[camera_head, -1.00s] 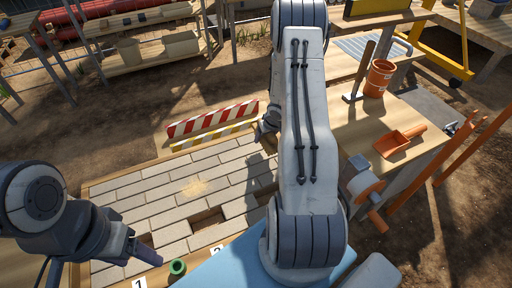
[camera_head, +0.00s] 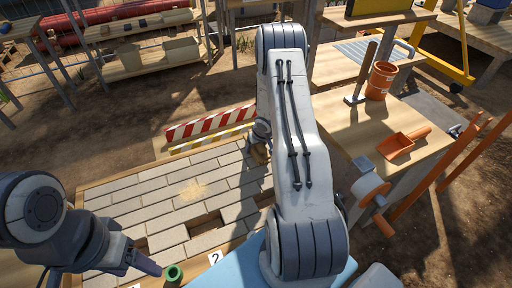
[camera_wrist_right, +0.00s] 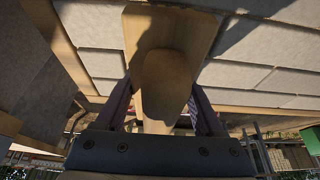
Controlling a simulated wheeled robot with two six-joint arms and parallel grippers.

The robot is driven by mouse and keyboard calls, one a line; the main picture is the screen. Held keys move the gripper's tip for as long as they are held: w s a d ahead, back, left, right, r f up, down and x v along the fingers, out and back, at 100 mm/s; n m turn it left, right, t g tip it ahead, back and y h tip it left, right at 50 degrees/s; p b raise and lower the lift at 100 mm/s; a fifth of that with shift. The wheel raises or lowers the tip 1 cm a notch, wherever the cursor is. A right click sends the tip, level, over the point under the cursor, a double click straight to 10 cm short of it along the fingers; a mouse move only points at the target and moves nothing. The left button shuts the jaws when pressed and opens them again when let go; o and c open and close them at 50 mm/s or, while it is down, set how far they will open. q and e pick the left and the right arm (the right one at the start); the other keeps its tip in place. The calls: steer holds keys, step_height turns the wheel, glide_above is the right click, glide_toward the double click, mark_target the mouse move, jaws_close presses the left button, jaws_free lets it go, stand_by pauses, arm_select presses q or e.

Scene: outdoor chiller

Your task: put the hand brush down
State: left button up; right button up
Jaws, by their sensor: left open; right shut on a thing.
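My right gripper (camera_head: 259,143) is at the far right part of the paved panel, mostly behind my own right arm. In the right wrist view it is shut on the wooden hand brush (camera_wrist_right: 165,80), whose pale handle lies between the two fingers. A small tan part of the brush (camera_head: 260,155) shows below the gripper in the head view. The bristles are hidden, and I cannot tell whether the brush touches the paving. My left gripper (camera_head: 148,268) is open and empty near the front left edge of the paved panel (camera_head: 155,200).
Red-and-white (camera_head: 210,122) and yellow striped bars lie behind the paving. A sandy patch and open gaps mark the paving. A green cylinder (camera_head: 174,273) stands near number cards in front. A bench at right holds an orange scoop (camera_head: 398,145), an orange bucket (camera_head: 380,80) and a wooden-handled tool.

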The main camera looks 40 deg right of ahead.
steer(key=shift+f, duration=0.3)
